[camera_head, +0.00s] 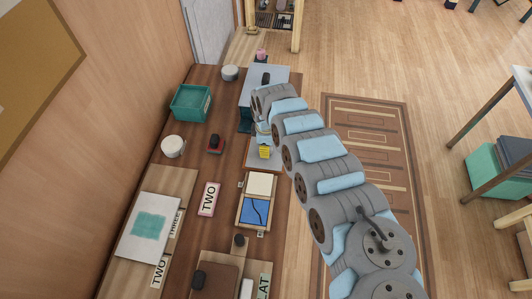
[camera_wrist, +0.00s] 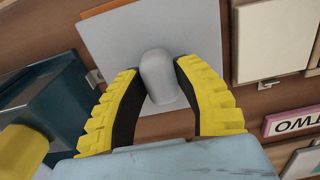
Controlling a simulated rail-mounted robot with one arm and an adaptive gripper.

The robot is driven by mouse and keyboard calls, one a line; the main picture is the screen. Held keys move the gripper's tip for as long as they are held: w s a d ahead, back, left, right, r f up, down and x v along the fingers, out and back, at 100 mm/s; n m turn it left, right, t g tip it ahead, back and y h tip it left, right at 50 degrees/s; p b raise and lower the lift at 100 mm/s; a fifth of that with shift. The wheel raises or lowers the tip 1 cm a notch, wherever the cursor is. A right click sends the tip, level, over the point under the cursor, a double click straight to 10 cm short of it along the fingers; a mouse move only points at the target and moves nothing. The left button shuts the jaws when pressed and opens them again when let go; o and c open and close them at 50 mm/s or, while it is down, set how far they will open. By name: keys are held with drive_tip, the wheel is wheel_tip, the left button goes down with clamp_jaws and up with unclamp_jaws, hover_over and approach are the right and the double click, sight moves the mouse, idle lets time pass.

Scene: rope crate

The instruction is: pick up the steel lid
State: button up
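The steel lid (camera_wrist: 205,40) is a flat grey square plate with a rounded grey knob (camera_wrist: 158,80) in its middle. In the wrist view it fills the upper middle; in the head view part of the pale plate (camera_head: 256,161) shows beside my gripper (camera_head: 264,152). My gripper (camera_wrist: 158,74) is open, with its yellow-backed dark fingers on either side of the knob. Narrow gaps seem to show between fingers and knob; contact is hard to tell. Something orange-brown shows under the lid's upper edge. The arm hides part of the lid in the head view.
A dark teal box (camera_wrist: 55,95) stands close left of the lid in the wrist view. A cream panel (camera_wrist: 272,40) lies to its right, with a pink-edged TWO sign (camera_wrist: 292,121) beyond. A green crate (camera_head: 191,102) and white round containers (camera_head: 173,146) stand further left on the bench.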

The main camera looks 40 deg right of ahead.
clamp_jaws()
